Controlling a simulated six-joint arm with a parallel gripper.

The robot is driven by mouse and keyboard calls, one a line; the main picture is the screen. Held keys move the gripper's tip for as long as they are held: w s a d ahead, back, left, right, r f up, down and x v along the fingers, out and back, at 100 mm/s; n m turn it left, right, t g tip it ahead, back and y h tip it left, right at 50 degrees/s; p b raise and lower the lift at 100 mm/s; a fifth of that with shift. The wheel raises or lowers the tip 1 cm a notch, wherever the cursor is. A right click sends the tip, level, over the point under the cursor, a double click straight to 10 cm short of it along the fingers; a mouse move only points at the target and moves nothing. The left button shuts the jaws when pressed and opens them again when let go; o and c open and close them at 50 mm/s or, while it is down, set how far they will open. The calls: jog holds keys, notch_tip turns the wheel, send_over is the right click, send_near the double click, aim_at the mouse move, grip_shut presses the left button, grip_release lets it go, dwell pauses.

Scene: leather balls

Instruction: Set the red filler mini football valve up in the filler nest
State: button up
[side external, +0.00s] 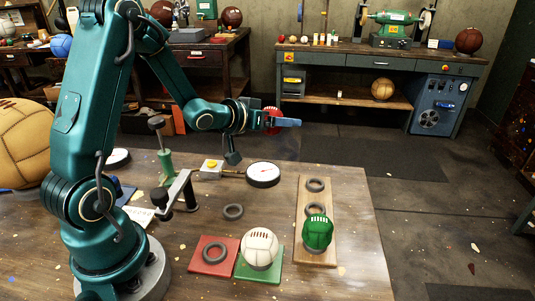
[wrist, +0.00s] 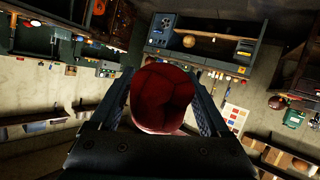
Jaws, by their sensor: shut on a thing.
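The red mini football (side external: 272,114) is held in my gripper (side external: 284,122), high above the back of the table. In the wrist view the red ball (wrist: 163,97) sits between the two fingers, which are shut on it. Its valve cannot be made out. I cannot tell which is the filler nest. My gripper is well above and apart from all of them.
A white ball (side external: 260,246) sits on a green mat (side external: 245,269). A green ball (side external: 318,232) sits at the board's near end. A dial gauge (side external: 263,174), green pump (side external: 165,164) and black clamp stand (side external: 186,190) are obstacles. The table's front right is clear.

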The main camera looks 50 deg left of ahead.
send_over(322, 180)
notch_tip(322, 180, down, 7)
jog(key=shift+s+r, duration=0.1)
jog(key=shift+f, duration=1.85)
jog(key=shift+f, duration=0.1)
jog(key=shift+f, duration=0.15)
jog(key=o, duration=1.3)
jog(key=shift+v, duration=2.6)
